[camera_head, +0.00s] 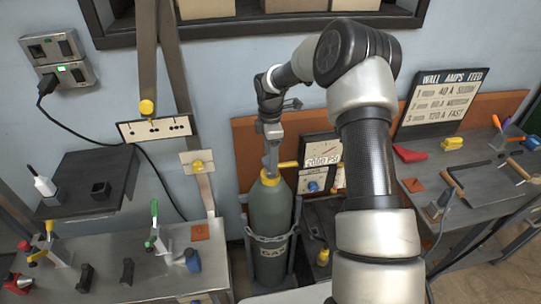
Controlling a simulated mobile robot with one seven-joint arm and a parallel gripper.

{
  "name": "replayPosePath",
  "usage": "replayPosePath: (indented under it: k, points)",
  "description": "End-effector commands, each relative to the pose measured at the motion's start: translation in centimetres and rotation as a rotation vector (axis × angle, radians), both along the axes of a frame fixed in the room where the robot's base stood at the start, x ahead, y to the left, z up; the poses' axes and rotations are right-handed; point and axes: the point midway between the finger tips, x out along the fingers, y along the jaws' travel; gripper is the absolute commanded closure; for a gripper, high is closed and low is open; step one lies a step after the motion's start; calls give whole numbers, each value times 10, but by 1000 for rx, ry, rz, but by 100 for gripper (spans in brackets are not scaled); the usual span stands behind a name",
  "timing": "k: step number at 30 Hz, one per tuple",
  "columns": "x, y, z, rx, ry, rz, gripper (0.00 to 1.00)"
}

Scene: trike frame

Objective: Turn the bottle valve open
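A grey-green gas bottle (269,217) stands upright in a metal rack against the wall, with a yellow collar (270,179) at its neck. A yellow bar (288,164) shows just right of the bottle's top and looks like the valve's handle. My gripper (271,150) points down over the bottle's top, at or very close to the valve. The valve body is mostly hidden by the gripper. The fingers are too small and overlapped to tell whether they are open, shut or touching the valve.
A gauge panel (321,151) with a blue knob (313,186) stands right of the bottle. A metal bench (130,274) with clamps lies left. A right-hand bench (470,181) holds tools and a "WALL AMPS FEED" board (443,101). A shelf with boxes hangs above.

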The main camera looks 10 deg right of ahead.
Motion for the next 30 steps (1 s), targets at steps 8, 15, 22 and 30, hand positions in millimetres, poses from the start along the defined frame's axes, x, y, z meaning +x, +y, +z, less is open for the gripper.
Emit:
replayPosePath:
  k: [8, 15, 22, 30]
  points:
    - [2, -1, 46, -1, -6, -1, 37]
    - [2, 0, 106, -1, -7, 0, 37]
    - [1, 0, 152, 0, -4, 0, 37]
    - [0, 0, 172, 0, -1, 0, 37]
